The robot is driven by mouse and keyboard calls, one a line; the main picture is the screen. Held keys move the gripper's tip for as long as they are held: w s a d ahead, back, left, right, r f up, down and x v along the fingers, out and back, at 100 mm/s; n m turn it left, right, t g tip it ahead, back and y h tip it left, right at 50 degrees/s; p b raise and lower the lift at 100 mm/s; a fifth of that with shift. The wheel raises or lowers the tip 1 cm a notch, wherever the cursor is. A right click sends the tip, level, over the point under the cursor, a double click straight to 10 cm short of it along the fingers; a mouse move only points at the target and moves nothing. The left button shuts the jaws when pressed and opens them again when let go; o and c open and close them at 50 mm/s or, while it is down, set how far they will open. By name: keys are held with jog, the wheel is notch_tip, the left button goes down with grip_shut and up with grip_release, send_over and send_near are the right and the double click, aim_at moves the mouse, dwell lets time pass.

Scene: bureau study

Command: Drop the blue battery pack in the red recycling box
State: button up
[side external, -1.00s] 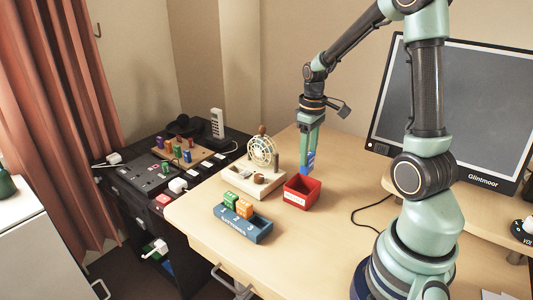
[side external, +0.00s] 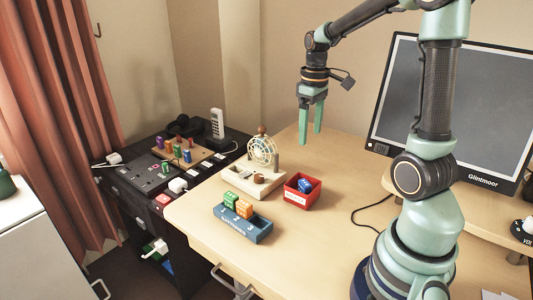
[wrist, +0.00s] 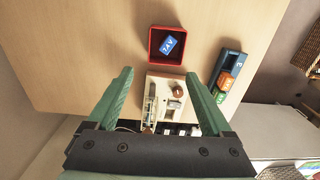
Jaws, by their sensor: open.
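The blue battery pack (side external: 305,185) lies inside the red recycling box (side external: 300,203) on the desk. In the wrist view the blue pack (wrist: 169,45) lies tilted on the floor of the red box (wrist: 153,52), clear of most of its walls. My gripper (side external: 311,138) is open and empty, raised above and behind the box, with its two green fingers apart. The open fingers also show in the wrist view (wrist: 160,84), with the box beyond their tips.
A blue holder (side external: 262,236) with green and orange packs stands left of the box. A cream device with a wheel (side external: 262,150) stands close behind it. A monitor (side external: 455,105) stands at the right. The desk's front middle is clear.

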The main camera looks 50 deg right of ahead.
notch_tip(320, 180, up, 5)
jog(key=shift+r, duration=0.15)
jog(key=s+a+t, duration=0.3)
jog(key=a+t, duration=0.2)
jog(key=a, duration=1.3)
jog(key=shift+a+r+t, duration=0.2)
jog(key=shift+r+t, duration=0.05)
jog(key=shift+t, duration=0.05)
